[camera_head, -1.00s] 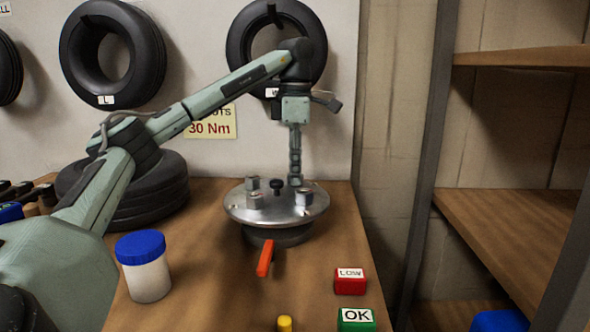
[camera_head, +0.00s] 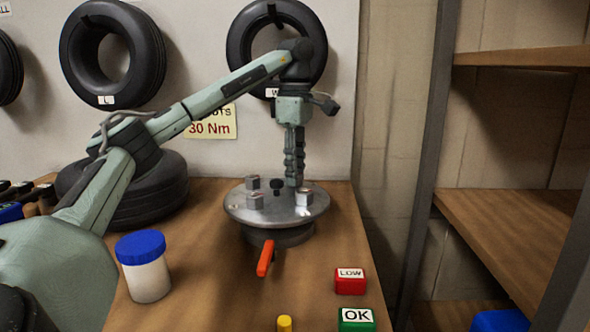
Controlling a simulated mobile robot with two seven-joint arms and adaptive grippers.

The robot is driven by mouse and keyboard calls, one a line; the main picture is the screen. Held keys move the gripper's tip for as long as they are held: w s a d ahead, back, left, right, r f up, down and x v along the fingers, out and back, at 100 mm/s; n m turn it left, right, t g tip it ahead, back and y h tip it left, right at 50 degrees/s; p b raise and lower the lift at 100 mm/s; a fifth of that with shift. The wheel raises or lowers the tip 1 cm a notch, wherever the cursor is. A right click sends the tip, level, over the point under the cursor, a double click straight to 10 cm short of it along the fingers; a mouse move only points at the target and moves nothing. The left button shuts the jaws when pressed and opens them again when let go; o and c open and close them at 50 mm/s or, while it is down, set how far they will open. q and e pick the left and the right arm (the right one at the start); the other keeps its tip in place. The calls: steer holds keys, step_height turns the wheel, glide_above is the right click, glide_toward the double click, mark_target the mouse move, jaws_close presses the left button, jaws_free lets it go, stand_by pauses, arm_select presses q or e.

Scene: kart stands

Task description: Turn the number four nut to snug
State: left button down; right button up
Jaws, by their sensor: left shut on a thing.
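A round metal hub plate (camera_head: 277,217) stands on the bench with several nuts on it. One nut (camera_head: 304,197) is at its right, another (camera_head: 256,201) at its front left and one (camera_head: 252,182) at its back left. A dark knob (camera_head: 277,186) stands near the middle. My left gripper (camera_head: 295,181) points straight down at the plate's back right. It is shut on a nut there, which the fingers mostly hide. I cannot read any nut numbers. An orange handle (camera_head: 265,258) sticks out from below the plate towards the front. My right gripper is not in view.
A white jar with a blue lid (camera_head: 144,267) stands at front left. A red LOW block (camera_head: 350,281), a green OK block (camera_head: 356,320) and a yellow peg (camera_head: 285,323) lie at the front. A sign (camera_head: 211,125) reads 30 Nm.

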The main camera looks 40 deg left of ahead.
arm_select(q)
steer(key=shift+r, duration=0.1)
steer(key=c, duration=1.2)
jaws_free()
steer(key=shift+r, duration=5.95)
steer(key=shift+f, duration=0.1)
